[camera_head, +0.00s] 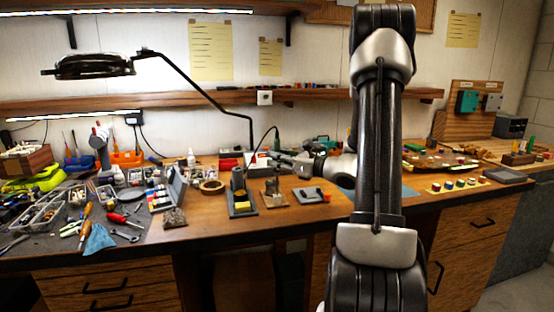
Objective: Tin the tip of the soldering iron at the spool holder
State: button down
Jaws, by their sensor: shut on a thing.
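My gripper (283,159) is in the middle of the bench, pointing left. It is shut on what looks like the soldering iron (277,144), a slim dark handle standing roughly upright with a black cable arcing from its top. The iron's tip is too small to make out. Just below the gripper is a small brown stand (272,195), which looks like the spool holder. I cannot tell whether the tip touches it. The iron stand (240,199), with a dark holder and a yellow sponge, is to the left of it.
A grey pad with a dark item (311,196) lies right of the spool holder. A magnifier lamp (95,66) reaches over the cluttered left side.

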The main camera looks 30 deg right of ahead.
aim_at(277, 138)
jog(key=shift+r, duration=3)
